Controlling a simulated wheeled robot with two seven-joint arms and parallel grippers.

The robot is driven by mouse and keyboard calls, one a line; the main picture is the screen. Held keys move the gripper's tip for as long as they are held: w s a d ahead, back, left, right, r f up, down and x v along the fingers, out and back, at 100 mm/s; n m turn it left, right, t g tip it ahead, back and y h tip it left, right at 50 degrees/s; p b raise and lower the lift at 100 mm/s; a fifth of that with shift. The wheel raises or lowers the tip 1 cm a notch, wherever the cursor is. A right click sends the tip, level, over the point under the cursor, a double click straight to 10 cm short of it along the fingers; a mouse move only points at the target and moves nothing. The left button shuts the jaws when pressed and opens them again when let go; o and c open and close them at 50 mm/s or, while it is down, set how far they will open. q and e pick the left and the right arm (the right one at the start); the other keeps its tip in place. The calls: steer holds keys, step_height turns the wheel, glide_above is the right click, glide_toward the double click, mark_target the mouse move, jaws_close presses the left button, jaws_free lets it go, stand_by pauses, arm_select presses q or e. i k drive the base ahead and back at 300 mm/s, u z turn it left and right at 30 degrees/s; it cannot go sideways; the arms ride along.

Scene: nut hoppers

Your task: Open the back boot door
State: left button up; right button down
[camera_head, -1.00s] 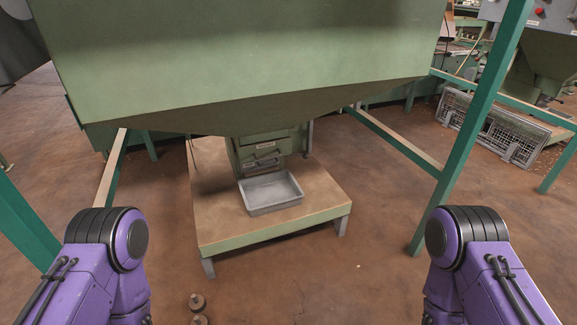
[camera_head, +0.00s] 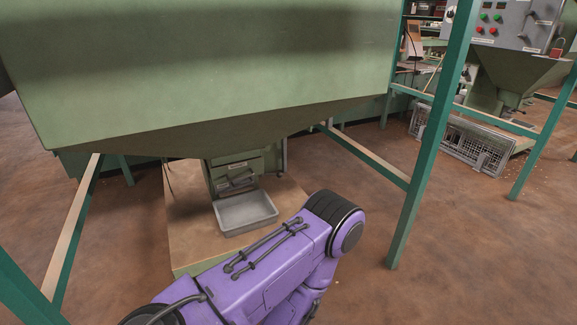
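The green hopper (camera_head: 200,70) fills the upper left of the head view. Below its spout is a green chute box (camera_head: 233,168) with a small door and a grey handle (camera_head: 237,180); I cannot tell whether this is the back boot door. The door looks shut. A purple arm of mine reaches across the lower middle, in front of the platform. Neither gripper shows in the view, so what they hold is hidden.
A grey metal tray (camera_head: 246,212) sits on the low wooden platform (camera_head: 190,215) under the chute. Green frame posts (camera_head: 430,150) stand to the right. A wire grate (camera_head: 462,142) leans further back. Brown floor at right (camera_head: 480,240) is clear.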

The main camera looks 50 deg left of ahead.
mark_target(236, 183)
steer(key=z, duration=0.05)
steer(key=k, duration=0.7)
steer(key=u, duration=0.85)
steer(key=i, duration=0.45)
steer(key=u, duration=0.05)
